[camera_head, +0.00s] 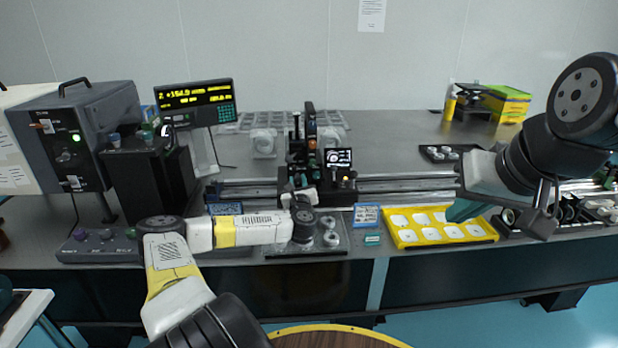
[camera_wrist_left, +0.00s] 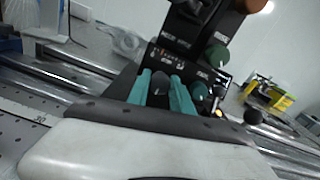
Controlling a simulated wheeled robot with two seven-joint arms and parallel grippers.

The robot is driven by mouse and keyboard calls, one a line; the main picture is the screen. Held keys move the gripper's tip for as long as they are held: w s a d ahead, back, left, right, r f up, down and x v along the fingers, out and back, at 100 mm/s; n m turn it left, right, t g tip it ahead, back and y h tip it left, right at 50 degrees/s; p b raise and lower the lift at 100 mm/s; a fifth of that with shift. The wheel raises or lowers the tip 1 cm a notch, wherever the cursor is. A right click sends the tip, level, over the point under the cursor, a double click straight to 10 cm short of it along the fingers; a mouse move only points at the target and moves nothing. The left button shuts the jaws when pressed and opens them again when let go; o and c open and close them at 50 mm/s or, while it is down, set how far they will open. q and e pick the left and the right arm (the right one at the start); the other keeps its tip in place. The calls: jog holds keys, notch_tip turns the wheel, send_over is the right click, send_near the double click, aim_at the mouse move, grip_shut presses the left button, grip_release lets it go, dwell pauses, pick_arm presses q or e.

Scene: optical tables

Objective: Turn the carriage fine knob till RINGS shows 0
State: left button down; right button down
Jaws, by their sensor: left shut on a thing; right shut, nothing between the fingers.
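The carriage (camera_head: 316,172), a black upright assembly, stands on the rails in mid-bench. In the left wrist view, my left gripper (camera_wrist_left: 162,80) has its teal fingers shut on a dark grey knob (camera_wrist_left: 159,86) at the carriage's front. The knob's label is not readable. A small screen (camera_head: 338,157) on the carriage is too small to read. A larger readout (camera_head: 195,94) at the left shows yellow digits; I cannot make out a RINGS value. My right gripper (camera_head: 461,210) is shut and empty above the yellow tray.
The yellow tray (camera_head: 492,239) holds several white pieces. A dark box (camera_head: 150,180) and control pad (camera_head: 100,247) stand left.

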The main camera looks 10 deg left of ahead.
pick_arm(q)
jog(key=shift+d+h, duration=0.3)
jog(key=shift+d, duration=0.25)
jog(key=c, duration=1.1)
grip_release()
jog(key=shift+d, duration=0.1)
jog(key=shift+c, duration=0.2)
jog(key=shift+a, duration=0.3)
jog(key=v, duration=0.7)
jog(key=shift+s+d, duration=0.2)
jog(key=shift+s, duration=0.15)
